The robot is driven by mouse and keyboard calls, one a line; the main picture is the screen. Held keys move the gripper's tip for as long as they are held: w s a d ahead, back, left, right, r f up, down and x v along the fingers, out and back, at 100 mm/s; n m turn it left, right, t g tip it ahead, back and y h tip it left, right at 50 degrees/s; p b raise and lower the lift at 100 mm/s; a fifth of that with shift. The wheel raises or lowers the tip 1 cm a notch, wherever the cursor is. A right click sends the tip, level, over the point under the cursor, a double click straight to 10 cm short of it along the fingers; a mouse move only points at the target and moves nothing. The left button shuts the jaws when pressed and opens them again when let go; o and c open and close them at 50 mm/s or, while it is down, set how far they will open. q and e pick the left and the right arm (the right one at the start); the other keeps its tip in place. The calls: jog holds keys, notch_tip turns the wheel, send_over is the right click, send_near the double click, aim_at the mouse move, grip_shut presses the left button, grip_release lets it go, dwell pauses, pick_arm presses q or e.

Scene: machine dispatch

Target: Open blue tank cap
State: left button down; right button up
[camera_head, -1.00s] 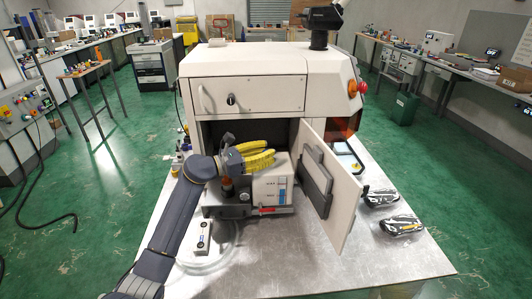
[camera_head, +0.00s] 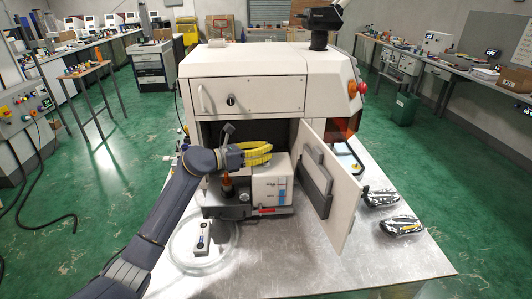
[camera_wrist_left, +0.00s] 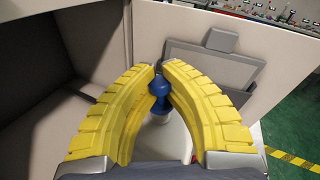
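The blue tank cap (camera_wrist_left: 158,90) shows in the left wrist view between the tips of my two yellow fingers, with a pale stem below it. My left gripper (camera_wrist_left: 161,72) is closed in on the cap, with a finger on each side. In the head view my left gripper (camera_head: 270,153) reaches from the left, above the white unit (camera_head: 270,185) in the machine's open bay. The cap cannot be made out in the head view. My right gripper is not in view.
The cream machine's door (camera_head: 340,200) stands open just right of the unit. An amber bottle (camera_head: 227,185) stands below my left wrist. Two dark packs (camera_head: 401,226) lie at the right. The table's front is clear.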

pick_arm(q)
jog(key=shift+w+a+r+n+g+y, duration=0.1)
jog(key=shift+w+r+n+g+y, duration=0.25)
jog(key=shift+n, duration=0.45)
jog(key=shift+w+a+r+n+g+y, duration=0.15)
jog(key=shift+w+n+g, duration=0.25)
jog(key=shift+n, duration=0.4)
jog(key=shift+w, duration=0.1)
jog(key=c, duration=1.3)
grip_release()
jog(key=shift+f, duration=0.1)
jog(key=shift+o, duration=0.2)
jog(key=v, duration=1.2)
